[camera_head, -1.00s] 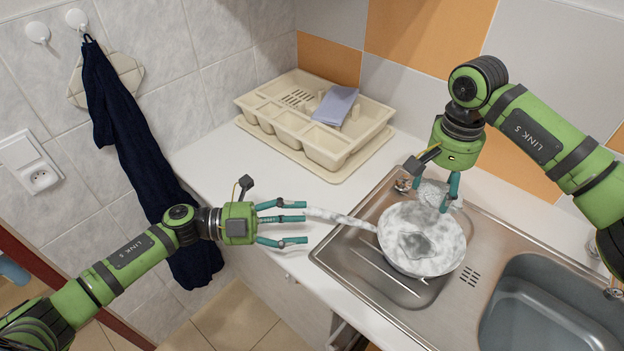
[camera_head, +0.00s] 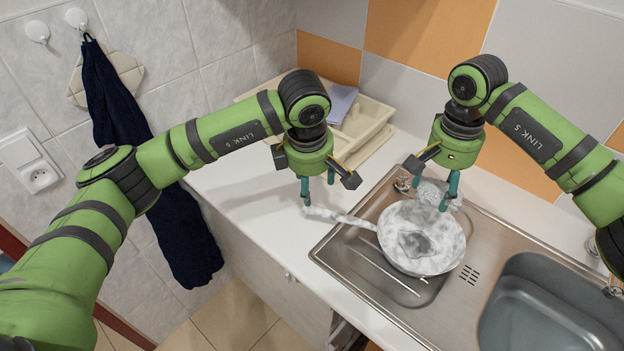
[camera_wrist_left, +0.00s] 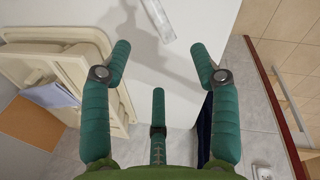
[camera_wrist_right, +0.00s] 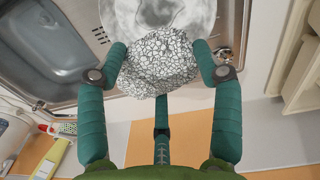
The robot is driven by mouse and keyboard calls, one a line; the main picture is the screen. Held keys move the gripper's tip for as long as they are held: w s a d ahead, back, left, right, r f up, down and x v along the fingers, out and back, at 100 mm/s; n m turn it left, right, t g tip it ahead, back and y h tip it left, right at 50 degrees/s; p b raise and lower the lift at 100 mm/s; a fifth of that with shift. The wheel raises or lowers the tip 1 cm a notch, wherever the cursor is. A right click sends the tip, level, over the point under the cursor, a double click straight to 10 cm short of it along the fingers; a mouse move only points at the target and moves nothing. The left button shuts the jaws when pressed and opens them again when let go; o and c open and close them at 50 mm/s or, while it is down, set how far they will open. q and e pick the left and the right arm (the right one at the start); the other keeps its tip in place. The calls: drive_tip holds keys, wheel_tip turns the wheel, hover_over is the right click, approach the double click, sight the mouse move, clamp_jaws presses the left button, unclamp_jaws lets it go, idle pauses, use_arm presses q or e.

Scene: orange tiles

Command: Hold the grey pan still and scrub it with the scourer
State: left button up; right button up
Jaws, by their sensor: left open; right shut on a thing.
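The grey pan (camera_head: 395,240) rests in the drainer side of the steel sink, its handle (camera_head: 338,217) pointing left over the worktop. A dull patch shows on its bottom. My left gripper (camera_head: 318,203) is open, pointing down beside the end of the handle; the left wrist view shows the handle tip (camera_wrist_left: 158,22) ahead of the open fingers (camera_wrist_left: 160,60). My right gripper (camera_head: 448,205) is shut on the silvery mesh scourer (camera_head: 432,192) at the pan's far rim. The scourer fills the space between its fingers in the right wrist view (camera_wrist_right: 157,66).
A cream dish drainer (camera_head: 375,112) with a folded cloth (camera_head: 340,100) stands behind my left arm. The sink basin (camera_head: 545,310) is at the right. A dark towel (camera_head: 150,180) hangs on the left wall. The white worktop (camera_head: 250,200) left of the pan is clear.

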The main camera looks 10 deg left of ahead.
sight(314, 208)
use_arm(q)
drive_tip(key=f, duration=0.4)
drive_tip(key=w+f, duration=0.1)
drive_tip(key=f, duration=0.2)
drive_tip(key=w+f, duration=0.1)
drive_tip(key=f, duration=0.3)
drive_tip(key=shift+w+f, duration=0.2)
drive_tip(key=shift+f, duration=0.15)
clamp_jaws()
idle(1.4)
